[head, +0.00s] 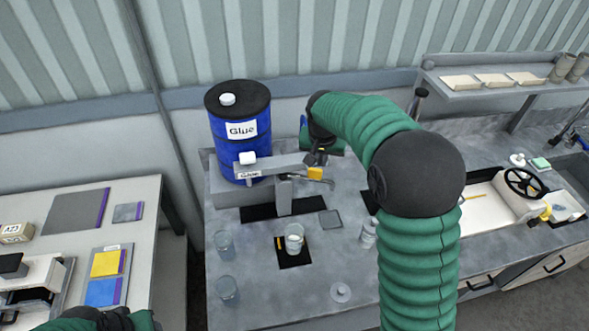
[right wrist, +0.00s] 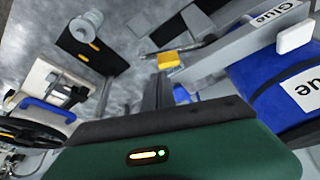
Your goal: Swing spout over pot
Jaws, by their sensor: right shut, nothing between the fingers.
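A grey spout arm (head: 275,164) reaches right from the front of the blue glue drum (head: 240,130), with a yellow block (head: 315,173) at its end. The block also shows in the right wrist view (right wrist: 168,60). A pale pot (head: 294,238) stands on a black mat (head: 294,257) in front of the spout's post, left of and nearer than the yellow end. My right gripper (head: 317,157) is shut and empty just behind and above the yellow end. Whether it touches the spout cannot be told. My left arm shows only at the bottom left; its gripper is out of frame.
Two clear glasses (head: 227,289) stand at the bench's left edge. A bottle (head: 369,232) stands right of the pot, close to my right arm. A side table (head: 146,240) is at left, with a gap before the bench. A shelf (head: 490,90) hangs at right.

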